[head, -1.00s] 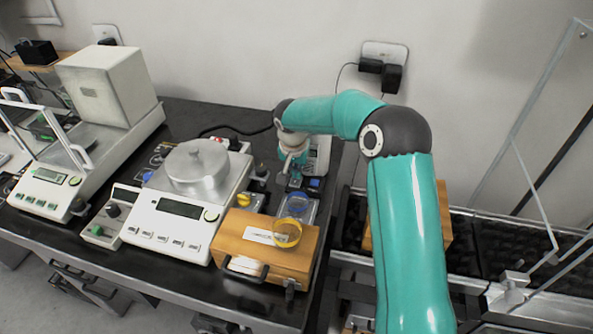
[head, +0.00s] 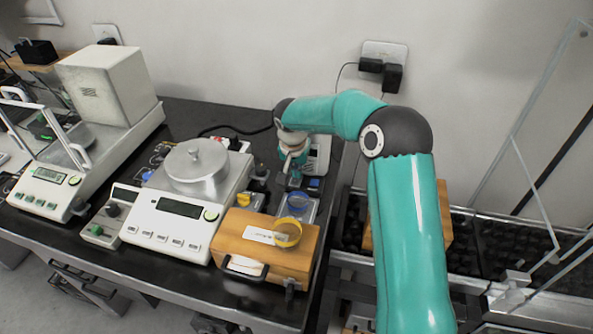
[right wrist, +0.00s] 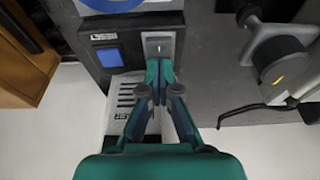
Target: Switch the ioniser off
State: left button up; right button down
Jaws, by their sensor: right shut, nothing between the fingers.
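The ioniser (head: 320,152) is a pale box with a dark front panel, standing behind my right gripper near the back right of the bench. In the right wrist view its dark panel (right wrist: 90,32) carries a blue square display (right wrist: 110,57) and a small grey rocker switch (right wrist: 158,47). My right gripper (right wrist: 159,72) is shut and empty, its fingertips right at the lower edge of the switch plate. I cannot tell whether they touch it. In the head view my right gripper (head: 293,180) points down in front of the ioniser, mostly hidden by its wrist. My left gripper is not in view.
A wooden box (head: 235,245) with a yellow ring on top stands at the bench front. A balance (head: 150,235) with a lidded metal pan is left of it. Wall plugs (head: 392,78) hang behind the arm. A blue-ringed dish (head: 298,201) lies close to the gripper.

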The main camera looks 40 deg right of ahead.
aim_at(296, 180)
jog(key=shift+s+f, duration=0.25)
jog(key=shift+f, duration=0.45)
jog(key=shift+s+a+f+b, duration=0.1)
jog(key=shift+s+a+b, duration=0.1)
jog(key=shift+b, duration=0.3)
jog(key=shift+s+a, duration=0.15)
jog(key=shift+a, duration=0.2)
jog(key=shift+r, duration=0.2)
notch_tip(296, 180, up, 5)
jog(key=shift+r+p, duration=0.1)
jog(key=shift+p, duration=0.95)
jog(key=b+v, duration=0.1)
jog(key=v, duration=0.8)
jog(key=shift+a+r, duration=0.25)
jog(key=shift+a, duration=0.1)
jog(key=shift+s+f, duration=0.1)
jog(key=shift+s, duration=0.05)
